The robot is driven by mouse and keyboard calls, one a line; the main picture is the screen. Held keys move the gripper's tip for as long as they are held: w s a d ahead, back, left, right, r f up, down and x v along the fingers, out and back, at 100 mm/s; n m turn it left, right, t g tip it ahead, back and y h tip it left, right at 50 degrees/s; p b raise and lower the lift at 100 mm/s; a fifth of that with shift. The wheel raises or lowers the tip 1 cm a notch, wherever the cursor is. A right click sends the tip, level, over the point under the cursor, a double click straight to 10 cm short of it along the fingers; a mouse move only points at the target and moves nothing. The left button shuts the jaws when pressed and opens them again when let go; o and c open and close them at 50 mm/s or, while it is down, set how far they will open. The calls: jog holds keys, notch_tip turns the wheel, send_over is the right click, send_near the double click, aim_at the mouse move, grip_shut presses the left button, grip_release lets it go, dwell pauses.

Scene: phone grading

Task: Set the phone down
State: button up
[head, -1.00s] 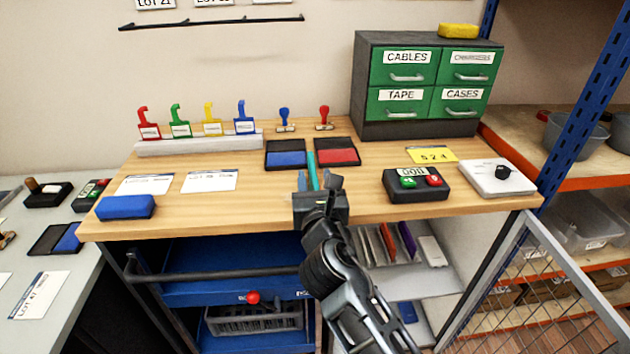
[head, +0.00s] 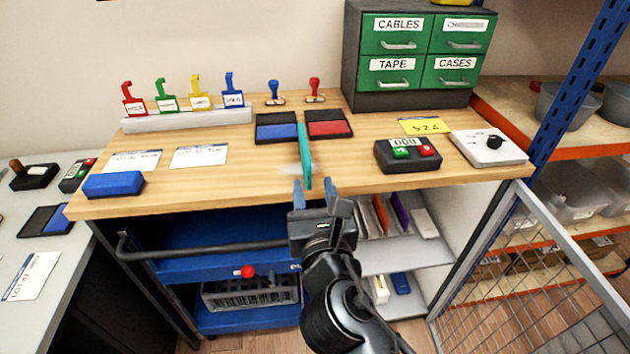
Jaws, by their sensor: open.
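The phone shows as a thin teal slab (head: 305,155) near the front middle of the wooden bench (head: 240,178), just in front of the two ink pads. I see it nearly edge-on, with its long side pointing away from me. I cannot tell whether it stands on its edge or leans. My gripper (head: 314,190) is at the bench's front edge, at the near end of the phone. Its two blue-grey fingers are apart with nothing held between them.
The blue ink pad (head: 277,132) and red ink pad (head: 328,128) lie behind the phone. A black button box (head: 407,165) stands to the right, paper cards (head: 199,157) and a blue block (head: 114,185) to the left. Bare wood lies either side of the phone.

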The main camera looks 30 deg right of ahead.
jog(key=shift+s, duration=0.2)
jog(key=s+f+m+g+y, duration=0.1)
jog(key=s+f+m+y, duration=0.1)
jog(key=s+f+m, duration=0.3)
jog(key=s+d+f+m+y, duration=0.1)
jog(key=s+f+m+y, duration=0.15)
jog(key=s, duration=0.55)
jog(key=s+f+m+g+y, duration=0.1)
jog(key=s+f+m, duration=0.1)
jog(key=s+m, duration=0.35)
jog(key=s+d+r+m, duration=0.1)
jog(key=s+r+m, duration=0.2)
jog(key=s+m, duration=0.6)
jog(key=s+d+r+m, duration=0.1)
jog(key=s+r+m, duration=0.3)
jog(key=s+m, duration=0.6)
jog(key=shift+d+r, duration=0.15)
